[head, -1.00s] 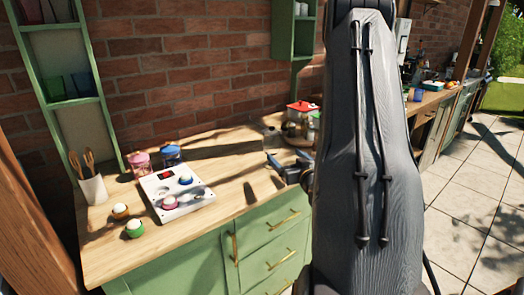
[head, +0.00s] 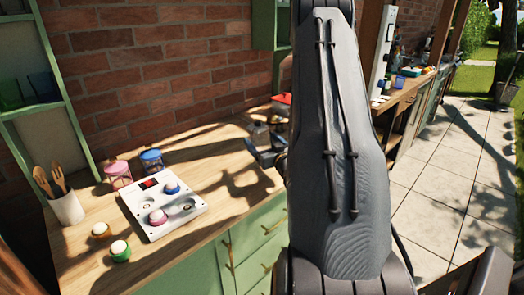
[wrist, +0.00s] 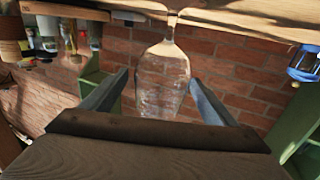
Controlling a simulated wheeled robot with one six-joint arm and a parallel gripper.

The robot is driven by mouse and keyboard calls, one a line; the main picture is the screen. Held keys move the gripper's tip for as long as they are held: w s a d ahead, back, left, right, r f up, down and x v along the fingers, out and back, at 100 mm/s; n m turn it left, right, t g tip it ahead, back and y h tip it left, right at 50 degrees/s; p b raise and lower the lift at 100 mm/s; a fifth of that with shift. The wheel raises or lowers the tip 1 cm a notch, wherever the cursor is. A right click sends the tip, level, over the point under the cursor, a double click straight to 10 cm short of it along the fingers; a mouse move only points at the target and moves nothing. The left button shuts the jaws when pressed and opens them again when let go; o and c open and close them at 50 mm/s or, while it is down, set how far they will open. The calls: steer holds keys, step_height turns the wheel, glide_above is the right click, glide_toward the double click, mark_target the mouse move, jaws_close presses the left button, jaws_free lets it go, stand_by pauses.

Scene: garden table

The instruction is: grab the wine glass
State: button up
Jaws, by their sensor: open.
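In the wrist view, which shows the scene upside down, a clear wine glass (wrist: 162,80) hangs from the wooden counter at the top edge, so it stands upright on its base. Its bowl lies between the two fingers of my gripper (wrist: 159,78). The fingers are spread, with a gap on each side of the bowl. I cannot tell how deep the bowl is between them. In the head view my gripper (head: 268,156) is low over the counter, partly hidden by my arm. I cannot make out the glass clearly there.
On the wooden counter (head: 90,262) stand a white button panel (head: 140,210), a pink jar (head: 118,174), a blue-lidded jar (head: 151,160) and a utensil cup (head: 67,208). The blue jar also shows in the wrist view (wrist: 305,66). A brick wall (head: 150,70) rises behind.

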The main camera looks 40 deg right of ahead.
steer(key=p+x, duration=0.1)
steer(key=x, duration=0.3)
steer(key=shift+w+r, duration=0.1)
steer(key=shift+r, duration=0.1)
steer(key=c, duration=1.5)
steer(key=shift+r, duration=0.1)
